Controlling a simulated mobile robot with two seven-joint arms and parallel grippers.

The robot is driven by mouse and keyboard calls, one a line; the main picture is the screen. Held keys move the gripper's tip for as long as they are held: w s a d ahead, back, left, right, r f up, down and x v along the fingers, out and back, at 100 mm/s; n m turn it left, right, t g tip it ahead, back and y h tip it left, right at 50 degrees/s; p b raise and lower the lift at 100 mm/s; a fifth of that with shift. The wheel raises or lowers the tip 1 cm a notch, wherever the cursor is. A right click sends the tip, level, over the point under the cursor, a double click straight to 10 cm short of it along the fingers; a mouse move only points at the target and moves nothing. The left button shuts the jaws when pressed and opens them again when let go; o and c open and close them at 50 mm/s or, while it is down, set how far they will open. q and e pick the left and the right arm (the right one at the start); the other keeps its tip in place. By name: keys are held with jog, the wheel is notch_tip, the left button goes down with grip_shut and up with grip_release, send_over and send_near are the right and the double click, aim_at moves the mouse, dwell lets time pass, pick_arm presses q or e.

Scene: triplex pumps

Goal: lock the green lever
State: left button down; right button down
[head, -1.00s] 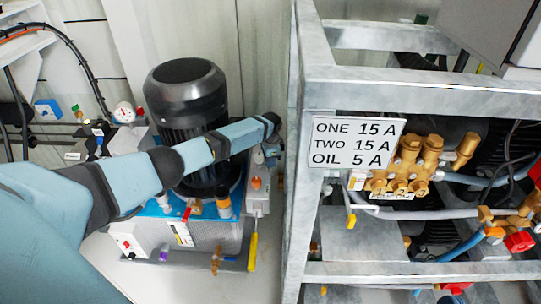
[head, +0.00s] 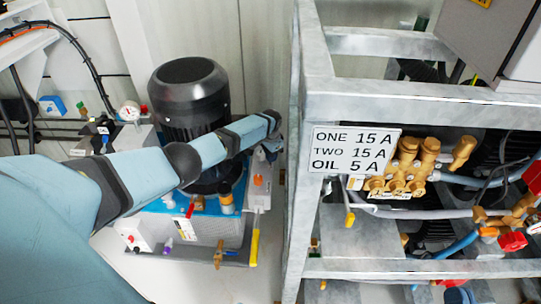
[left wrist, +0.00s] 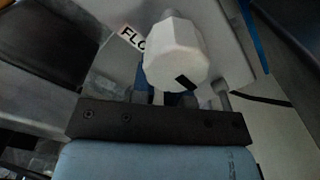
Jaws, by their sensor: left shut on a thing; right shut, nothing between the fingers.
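My left arm reaches across the motor unit. My left gripper (head: 268,152) is at the unit's right rear, just above the orange-topped white fitting (head: 258,181). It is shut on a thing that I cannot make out. In the left wrist view a white faceted knob (left wrist: 174,52) with a black mark stands before the jaws and hides the fingertips. A label reading "FLO" (left wrist: 132,37) is partly hidden behind it. My right gripper is not in view.
The black motor (head: 189,95) stands left of the grey steel frame (head: 415,106), close to my left gripper. A yellow-handled lever (head: 255,246) hangs down at the unit's right, and a red one (head: 190,209) is in front. A sign (head: 355,150) and brass pump (head: 408,165) are at the right.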

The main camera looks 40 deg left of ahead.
pick_arm(q)
jog(key=c, duration=1.1)
grip_release()
jog(key=shift+r, duration=0.2)
notch_tip(320, 180, up, 3)
jog(key=shift+f+p, duration=0.15)
jog(key=shift+p, duration=0.75)
jog(key=shift+r+p, duration=2.05)
jog(key=shift+r, duration=3.3)
pick_arm(e)
jog(key=d+f+g+h, duration=0.3)
jog(key=f, duration=0.3)
jog(key=shift+s+f, duration=0.15)
jog(key=shift+d, duration=0.1)
